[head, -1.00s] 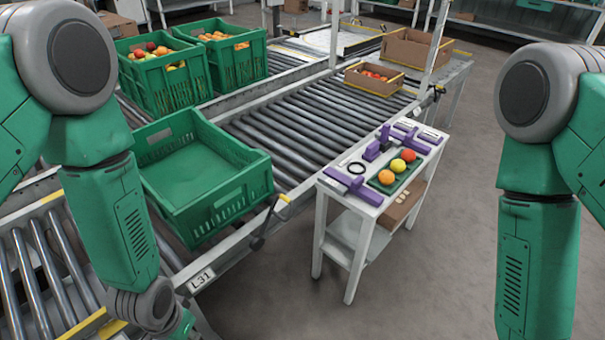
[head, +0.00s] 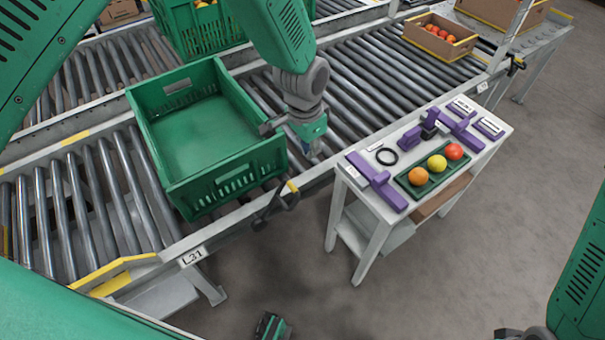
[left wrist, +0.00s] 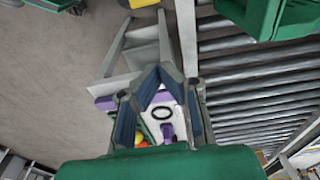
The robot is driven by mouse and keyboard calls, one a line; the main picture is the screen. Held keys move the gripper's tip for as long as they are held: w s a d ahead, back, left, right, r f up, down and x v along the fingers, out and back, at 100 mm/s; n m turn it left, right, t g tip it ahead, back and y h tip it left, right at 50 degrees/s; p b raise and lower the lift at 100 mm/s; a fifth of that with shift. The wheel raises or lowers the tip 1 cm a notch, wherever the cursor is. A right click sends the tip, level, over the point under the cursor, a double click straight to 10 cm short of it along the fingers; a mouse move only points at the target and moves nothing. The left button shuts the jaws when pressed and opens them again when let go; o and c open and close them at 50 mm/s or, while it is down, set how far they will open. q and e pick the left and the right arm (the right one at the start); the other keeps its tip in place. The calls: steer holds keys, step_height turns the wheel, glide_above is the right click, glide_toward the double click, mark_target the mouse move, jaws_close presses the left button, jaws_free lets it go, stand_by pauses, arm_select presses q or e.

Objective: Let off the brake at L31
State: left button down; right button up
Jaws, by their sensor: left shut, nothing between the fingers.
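The L31 sign (head: 193,256) is a white plate on the near conveyor's frame in the head view. A dark brake lever (head: 275,207) with a yellow end (head: 292,186) sits on the rail to its right, beside the green crate, its yellow end up. My left gripper (head: 313,153) points down over the rollers, above and a little right of the lever, apart from it. In the left wrist view its fingers (left wrist: 158,72) meet at the tips, with nothing between them. The lever cannot be made out in the left wrist view.
An empty green crate (head: 218,192) stands on the rollers left of my left gripper. A white side table (head: 352,176) with purple fixtures, a black ring (head: 387,156) and a fruit tray (head: 408,186) stands to the right. A similar lever (head: 516,66) sits farther along. The front floor is mostly clear.

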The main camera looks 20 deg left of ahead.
arm_select(q)
step_height(320, 180, down, 9)
steer(key=s+a+b, duration=0.1)
steer(key=s+a, duration=0.1)
steer(key=shift+b, duration=0.35)
arm_select(e)
steer(key=shift+f, duration=0.8)
arm_select(q)
steer(key=shift+s+f, duration=0.1)
steer(key=shift+a, duration=0.1)
arm_select(e)
steer(key=shift+s, duration=0.15)
arm_select(q)
steer(key=shift+s+a+r+t+h, duration=0.2)
steer(key=shift+s+r+t+h, duration=0.1)
steer(key=shift+s+r, duration=0.05)
arm_select(e)
steer(key=shift+s+r, duration=0.2)
steer(key=shift+s, duration=0.35)
